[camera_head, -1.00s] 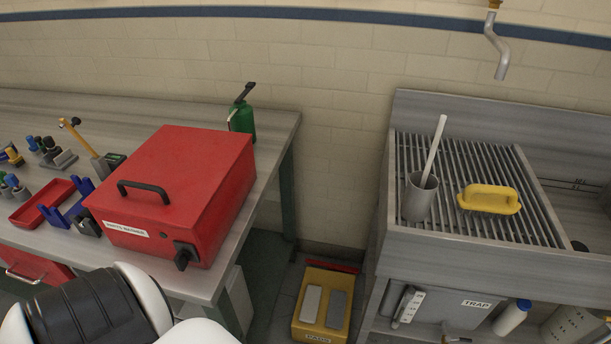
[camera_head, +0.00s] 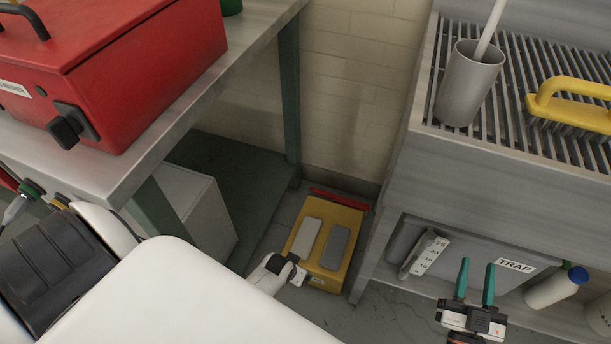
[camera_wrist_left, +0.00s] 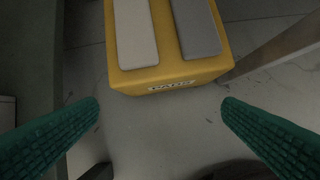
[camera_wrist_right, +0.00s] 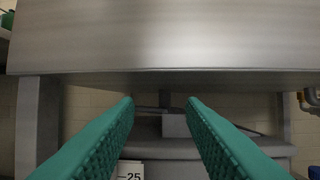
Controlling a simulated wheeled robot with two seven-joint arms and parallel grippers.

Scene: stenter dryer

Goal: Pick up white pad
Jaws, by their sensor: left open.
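The white pad (camera_head: 306,237) lies on the left of the top of a low yellow box (camera_head: 293,208) on the floor, beside a darker grey pad (camera_head: 335,249). In the left wrist view the white pad (camera_wrist_left: 134,34) is left of the grey pad (camera_wrist_left: 197,28), and the box front reads PADS. My left gripper (camera_wrist_left: 160,106) is open and empty, with its green fingers spread in front of the box and apart from the pad. In the head view its fingers are hidden. My right gripper (camera_head: 477,264) is open and empty in front of the sink unit.
A workbench leg (camera_head: 289,95) and a white cabinet (camera_head: 194,210) stand left of the box. The metal sink unit (camera_head: 490,170) stands to its right, with a TRAP container (camera_head: 482,262) on its lower shelf. A red item (camera_head: 338,198) lies behind the pads.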

